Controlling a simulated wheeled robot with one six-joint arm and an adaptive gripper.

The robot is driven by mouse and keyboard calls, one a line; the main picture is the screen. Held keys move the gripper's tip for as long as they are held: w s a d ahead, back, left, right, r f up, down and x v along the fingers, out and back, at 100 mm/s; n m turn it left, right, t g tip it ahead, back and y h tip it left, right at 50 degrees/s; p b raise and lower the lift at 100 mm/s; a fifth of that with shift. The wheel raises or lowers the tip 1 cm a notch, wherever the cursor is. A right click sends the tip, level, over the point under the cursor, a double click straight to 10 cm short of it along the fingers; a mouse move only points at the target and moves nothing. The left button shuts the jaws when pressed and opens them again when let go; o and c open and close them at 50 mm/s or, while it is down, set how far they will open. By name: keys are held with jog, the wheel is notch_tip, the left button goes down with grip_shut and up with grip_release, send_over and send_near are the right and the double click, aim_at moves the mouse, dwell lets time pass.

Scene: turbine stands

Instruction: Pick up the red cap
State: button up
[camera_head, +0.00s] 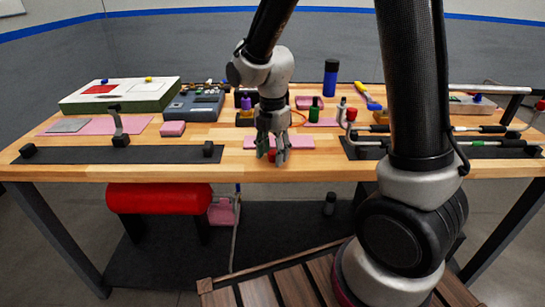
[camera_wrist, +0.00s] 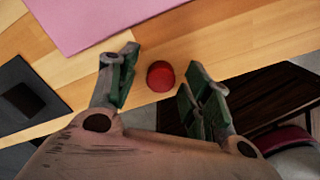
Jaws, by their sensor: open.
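The red cap (camera_wrist: 160,76) is a small round piece standing on the wooden table top near its front edge. In the wrist view it lies just beyond and between the two fingertips of my gripper (camera_wrist: 162,88), apart from both. In the head view my gripper (camera_head: 272,157) points down over the front edge of the table. Its fingers are open, and a small red part of the cap (camera_head: 272,155) shows between them; the rest is hidden.
A pink mat (camera_wrist: 95,18) lies just behind the cap. Dark strips lie to the left (camera_head: 120,155) and right along the front. The table's front edge is close to the cap.

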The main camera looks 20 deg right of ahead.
aim_at(273, 152)
jog(key=shift+f, duration=0.15)
jog(key=shift+c, duration=0.3)
jog(key=c, duration=0.8)
notch_tip(273, 152, up, 10)
jog(key=shift+r, duration=0.1)
